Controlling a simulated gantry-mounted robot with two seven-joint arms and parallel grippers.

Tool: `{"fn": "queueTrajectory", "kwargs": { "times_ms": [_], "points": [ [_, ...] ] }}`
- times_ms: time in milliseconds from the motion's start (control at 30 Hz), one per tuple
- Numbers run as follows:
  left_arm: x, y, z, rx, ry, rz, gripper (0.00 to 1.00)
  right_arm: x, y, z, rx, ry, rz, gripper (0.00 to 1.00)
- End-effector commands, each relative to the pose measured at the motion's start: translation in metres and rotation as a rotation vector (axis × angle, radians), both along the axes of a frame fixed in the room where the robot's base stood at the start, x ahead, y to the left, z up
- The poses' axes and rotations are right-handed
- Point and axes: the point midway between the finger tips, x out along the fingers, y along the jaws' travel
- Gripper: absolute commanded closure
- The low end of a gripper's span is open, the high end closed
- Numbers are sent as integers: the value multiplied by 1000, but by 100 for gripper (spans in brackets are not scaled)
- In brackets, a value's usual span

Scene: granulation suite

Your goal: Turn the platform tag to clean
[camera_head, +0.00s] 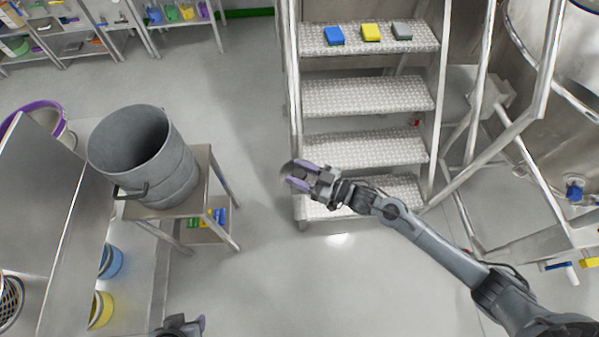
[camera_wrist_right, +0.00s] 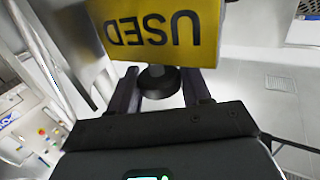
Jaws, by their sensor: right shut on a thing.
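The platform tag (camera_wrist_right: 160,30) is a yellow plate in the right wrist view, at the top of the picture. Its word USED reads upside down there. A dark round knob (camera_wrist_right: 160,82) sits just below the plate, between the fingers of my right gripper (camera_wrist_right: 160,88). The gripper is shut on this knob. In the head view my right gripper (camera_head: 296,177) is at the left side of the metal steps; the tag's face cannot be made out there. My left gripper (camera_head: 198,325) barely shows at the bottom edge, and its jaws cannot be judged.
The metal steps (camera_head: 365,97) carry blue, yellow and grey blocks on the top tread. A grey drum (camera_head: 165,165) stands on a small table to the left. Railings and a steel vessel (camera_head: 560,90) are at the right. The floor (camera_head: 300,285) in front is clear.

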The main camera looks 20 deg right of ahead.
Motion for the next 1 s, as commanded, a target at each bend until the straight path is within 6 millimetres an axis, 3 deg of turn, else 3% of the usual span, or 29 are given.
{"fn": "queueTrajectory", "kwargs": {
  "times_ms": [233, 267, 367, 767, 1000],
  "points": [
    [0, 1, 0, 4, 0, -3, 57, 1, 1, 4, 2, -10, 1, 82],
    [0, 1, 0, 4, 0, -3, 57, 1, 1, 4, 2, -10, 1, 47],
    [0, 1, 0, 4, 0, -3, 57, 1, 1, 4, 2, -9, 1, 32],
    [0, -2, 1, -8, 0, 5, 57, -4, -3, 1, 1, -2, 0, 31],
    [0, -2, 8, -9, 0, 5, 57, -27, -24, 2, -1, -1, 0, 31]
  ]
}}
